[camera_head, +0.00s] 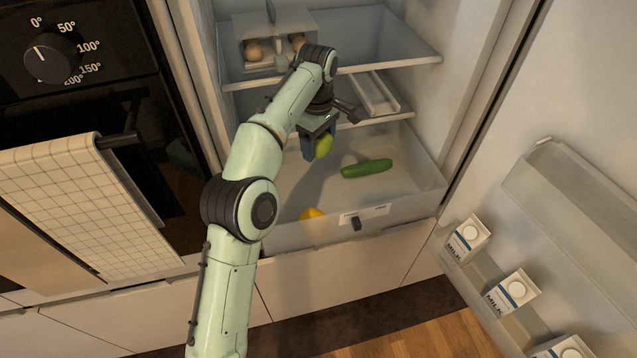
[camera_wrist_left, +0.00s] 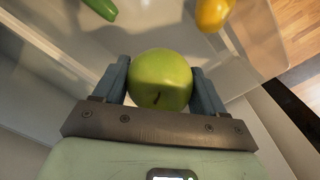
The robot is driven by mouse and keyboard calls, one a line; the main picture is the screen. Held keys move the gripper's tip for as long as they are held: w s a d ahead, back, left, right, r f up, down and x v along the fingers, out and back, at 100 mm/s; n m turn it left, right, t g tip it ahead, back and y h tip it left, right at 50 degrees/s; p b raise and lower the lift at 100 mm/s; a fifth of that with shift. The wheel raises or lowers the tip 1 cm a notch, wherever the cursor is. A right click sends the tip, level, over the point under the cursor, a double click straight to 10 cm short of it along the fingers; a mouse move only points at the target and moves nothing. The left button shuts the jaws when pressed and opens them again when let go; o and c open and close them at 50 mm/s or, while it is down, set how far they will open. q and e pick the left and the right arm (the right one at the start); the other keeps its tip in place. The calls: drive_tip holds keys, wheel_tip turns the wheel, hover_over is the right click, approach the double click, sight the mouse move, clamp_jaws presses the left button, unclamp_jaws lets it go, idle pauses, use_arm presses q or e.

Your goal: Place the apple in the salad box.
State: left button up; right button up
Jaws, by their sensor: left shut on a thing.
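A green apple (camera_wrist_left: 159,78) sits between the two blue-grey fingers of my left gripper (camera_wrist_left: 161,88) in the left wrist view. In the head view my left gripper (camera_head: 320,145) reaches into the fridge, shut on the apple (camera_head: 324,146), which is partly hidden by the gripper. The apple is held above the clear salad box (camera_head: 421,195), the drawer at the bottom of the fridge. A cucumber (camera_head: 367,168) lies in the box to the right of the apple. A yellow-orange fruit or vegetable (camera_head: 312,215) lies near the box's front wall. My right gripper is not in view.
Glass shelves are above the box, with an egg holder (camera_head: 262,50) on the top one. The open fridge door at the right holds milk cartons (camera_head: 467,239). An oven with a hanging towel (camera_head: 75,205) stands at the left. The box floor between its contents is bare.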

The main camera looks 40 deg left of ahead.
use_arm(q)
wheel_tip(320, 180, down, 7)
drive_tip(key=b, duration=0.6)
hover_over(319, 197)
wheel_tip(319, 197, down, 7)
drive_tip(key=shift+s+r, duration=0.1)
drive_tip(key=shift+r, duration=0.05)
drive_tip(key=shift+f+b, duration=0.35)
drive_tip(key=shift+f, duration=1.8)
drive_tip(key=shift+f, duration=0.1)
drive_tip(key=o, duration=1.1)
drive_tip(key=shift+o, duration=0.2)
wheel_tip(319, 197, up, 12)
drive_tip(key=p, duration=0.3)
drive_tip(key=shift+s, duration=0.15)
drive_tip(key=shift+d, duration=0.1)
